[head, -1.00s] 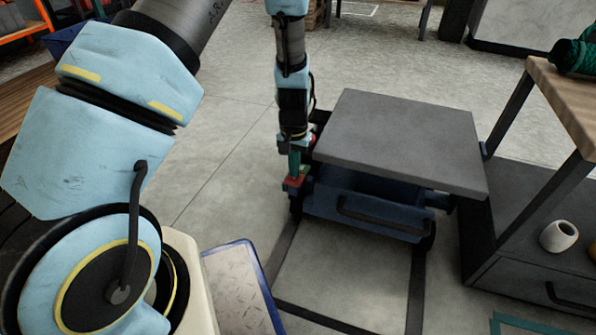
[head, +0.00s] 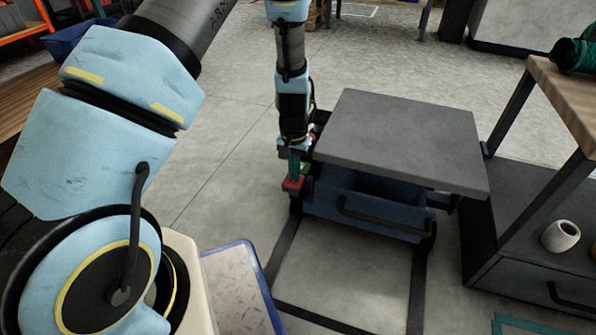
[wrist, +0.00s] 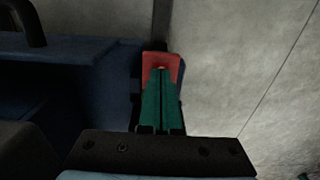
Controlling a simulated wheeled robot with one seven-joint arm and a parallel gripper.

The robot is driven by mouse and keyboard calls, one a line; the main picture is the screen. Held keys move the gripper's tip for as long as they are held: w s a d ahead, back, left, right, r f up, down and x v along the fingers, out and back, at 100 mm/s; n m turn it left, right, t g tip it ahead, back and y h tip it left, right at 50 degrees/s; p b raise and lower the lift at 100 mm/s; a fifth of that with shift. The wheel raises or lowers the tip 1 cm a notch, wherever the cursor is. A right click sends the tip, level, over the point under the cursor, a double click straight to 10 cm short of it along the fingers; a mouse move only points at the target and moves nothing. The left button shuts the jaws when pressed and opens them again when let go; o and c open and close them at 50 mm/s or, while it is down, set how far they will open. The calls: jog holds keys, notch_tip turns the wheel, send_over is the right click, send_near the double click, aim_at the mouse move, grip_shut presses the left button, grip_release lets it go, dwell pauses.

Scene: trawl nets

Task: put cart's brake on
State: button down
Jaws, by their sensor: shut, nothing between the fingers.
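The cart (head: 400,140) has a flat grey top and a dark blue body with a drawer-like front and a black handle. A red brake pedal (head: 292,184) sticks out at the cart's left front corner, low near the floor. It also shows in the wrist view (wrist: 161,66). My gripper (head: 294,168) points down at the pedal with its green fingers shut and nothing between them. In the wrist view my gripper (wrist: 161,85) has its fingertips over the red pedal, touching or very close to it. The pedal's exact tilt is hard to tell.
Dark tape lines (head: 345,318) mark the floor around the cart. Floor left of the cart is clear.

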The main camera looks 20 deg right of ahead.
notch_tip(320, 180, up, 7)
jog(key=p, duration=0.6)
jog(key=shift+p, duration=0.4)
dwell(0.3)
jog(key=w+a+r+n+t+p, duration=0.15)
jog(key=a+r+n, duration=0.35)
jog(key=a+r, duration=1.55)
jog(key=s+a+r+n+p, duration=0.2)
jog(key=s+a+r, duration=0.4)
jog(key=a, duration=0.4)
notch_tip(320, 180, up, 39)
jog(key=p, duration=3.8)
jog(key=shift+w+d+f, duration=0.15)
jog(key=shift+w, duration=0.15)
